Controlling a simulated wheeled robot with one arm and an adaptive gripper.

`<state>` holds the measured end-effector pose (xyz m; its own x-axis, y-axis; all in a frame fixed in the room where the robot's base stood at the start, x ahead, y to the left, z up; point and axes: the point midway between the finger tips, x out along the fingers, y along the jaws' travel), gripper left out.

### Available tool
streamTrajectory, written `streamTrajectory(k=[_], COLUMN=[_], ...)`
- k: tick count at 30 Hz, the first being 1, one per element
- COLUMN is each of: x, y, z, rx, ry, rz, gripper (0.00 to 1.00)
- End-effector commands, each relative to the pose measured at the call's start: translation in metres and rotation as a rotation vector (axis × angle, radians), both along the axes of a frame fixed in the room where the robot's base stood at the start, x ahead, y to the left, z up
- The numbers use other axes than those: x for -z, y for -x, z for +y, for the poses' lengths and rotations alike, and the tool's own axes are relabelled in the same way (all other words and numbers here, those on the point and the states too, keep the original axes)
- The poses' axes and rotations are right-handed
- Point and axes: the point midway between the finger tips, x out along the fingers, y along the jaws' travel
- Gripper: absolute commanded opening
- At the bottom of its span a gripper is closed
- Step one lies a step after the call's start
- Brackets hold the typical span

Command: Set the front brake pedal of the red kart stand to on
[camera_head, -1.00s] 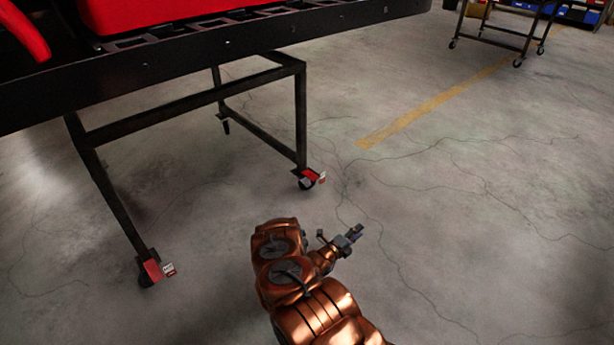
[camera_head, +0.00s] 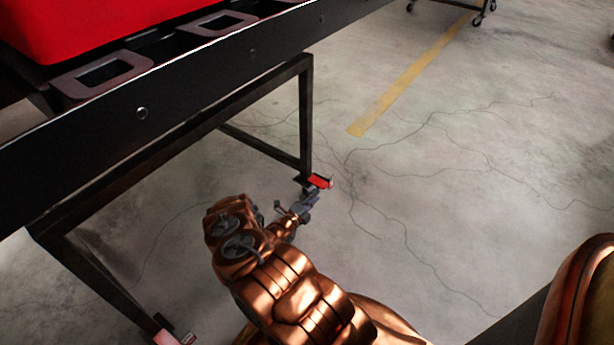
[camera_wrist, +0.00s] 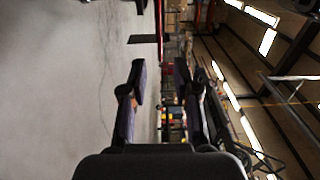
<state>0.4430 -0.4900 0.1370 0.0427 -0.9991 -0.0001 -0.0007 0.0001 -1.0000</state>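The red kart stand is a black metal frame (camera_head: 306,115) carrying a red kart body (camera_head: 95,22). A red brake pedal (camera_head: 319,182) sticks out at the caster at the foot of its far leg. My gripper (camera_head: 308,201) is low, close to this pedal on its near side, and partly overlaps the caster; I cannot tell whether it touches. In the wrist view my gripper (camera_wrist: 163,82) has its two fingers apart with nothing between them. A dark plate with a red edge (camera_wrist: 145,38) lies ahead of the fingers, slightly left; it may be the pedal.
A second red pedal (camera_head: 166,338) is at the stand's near leg, at the bottom edge. The black side rail (camera_head: 200,75) overhangs to the left of my arm. Concrete floor with a yellow line (camera_head: 410,80) is clear to the right. Another wheeled stand (camera_head: 478,17) is far off.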

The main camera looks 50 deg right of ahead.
Motion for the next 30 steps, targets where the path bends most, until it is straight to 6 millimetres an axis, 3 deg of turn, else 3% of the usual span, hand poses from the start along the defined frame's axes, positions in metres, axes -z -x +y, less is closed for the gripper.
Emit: streamTrajectory(k=[5,18,30], x=[0.001,0.002,0.000], y=[0.000,-0.003,-0.003], z=[-0.009,-0.067,-0.078], rx=[0.002,0.000,0.000], ry=[0.000,0.001,0.001], rz=[-0.001,-0.001,0.001], gripper=[0.30,0.30,0.30])
